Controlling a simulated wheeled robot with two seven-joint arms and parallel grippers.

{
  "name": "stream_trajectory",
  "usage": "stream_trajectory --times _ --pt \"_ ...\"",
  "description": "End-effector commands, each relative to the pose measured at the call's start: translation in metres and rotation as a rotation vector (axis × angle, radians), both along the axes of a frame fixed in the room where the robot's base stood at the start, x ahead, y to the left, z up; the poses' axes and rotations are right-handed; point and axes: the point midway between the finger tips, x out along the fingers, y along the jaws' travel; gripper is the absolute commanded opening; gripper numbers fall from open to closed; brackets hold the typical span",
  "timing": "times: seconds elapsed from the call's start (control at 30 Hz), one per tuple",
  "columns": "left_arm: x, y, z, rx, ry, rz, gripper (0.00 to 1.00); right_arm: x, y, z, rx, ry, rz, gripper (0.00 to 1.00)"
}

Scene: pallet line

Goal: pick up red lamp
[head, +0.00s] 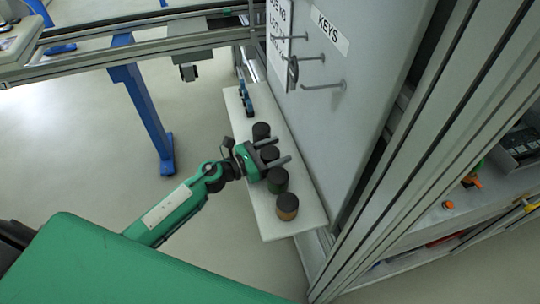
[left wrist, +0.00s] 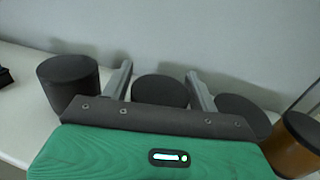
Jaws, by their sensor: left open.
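A row of short round lamps with dark tops stands on a white shelf (head: 300,222). A farther dark lamp (head: 261,130) stands beyond. My left gripper is open, its fingers either side of the third lamp. My right gripper is out of view.
A wall panel with a KEYS label (head: 330,31) and several protruding hooks (head: 323,85) rises behind the shelf. A small blue and dark object (head: 246,100) lies at the shelf's far end. A metal frame post (head: 430,150) stands to the right.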

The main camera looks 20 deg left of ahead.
Motion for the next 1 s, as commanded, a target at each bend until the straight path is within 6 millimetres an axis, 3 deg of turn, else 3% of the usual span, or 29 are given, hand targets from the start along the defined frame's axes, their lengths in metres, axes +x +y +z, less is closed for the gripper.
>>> stream_trajectory --times 0.1,0.3,0.67,0.87,1.0 --pt "0.000 0.000 -0.001 0.000 0.000 0.000 0.60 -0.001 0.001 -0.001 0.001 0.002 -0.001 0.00" --pt "0.000 0.000 0.000 0.000 0.000 0.000 0.25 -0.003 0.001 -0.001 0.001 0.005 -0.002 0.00" --pt "0.000 0.001 0.004 0.001 -0.001 0.000 0.25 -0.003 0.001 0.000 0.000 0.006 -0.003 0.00" --pt "0.000 0.001 0.023 0.004 -0.002 -0.002 0.25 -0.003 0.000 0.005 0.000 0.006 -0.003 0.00" --pt "0.000 0.001 0.050 0.005 -0.005 -0.002 0.25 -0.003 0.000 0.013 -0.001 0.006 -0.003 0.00"
